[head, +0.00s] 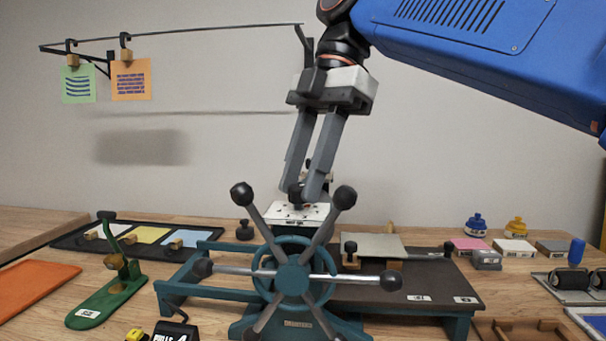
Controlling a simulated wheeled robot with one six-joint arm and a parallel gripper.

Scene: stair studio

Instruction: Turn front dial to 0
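My gripper (304,194) points down over the white plate (284,212) at the back of the teal press. Its two long grey fingers are a little apart, with their tips close above the plate. A small dark knob-like shape shows at the fingertips; I cannot tell whether it is the front dial or whether the fingers grip it. The plate carries small dark marks, too small to read. The spoked wheel (293,279) of the press stands in front and hides part of the plate's lower side.
The wheel's black-knobbed spokes reach up close to my gripper. A dark press bed (425,284) lies right, a green stapler-like tool (108,295) left. A counter (175,331) stands at the front. Ink bottles (475,227) stand back right. Cards (131,80) hang from a rail.

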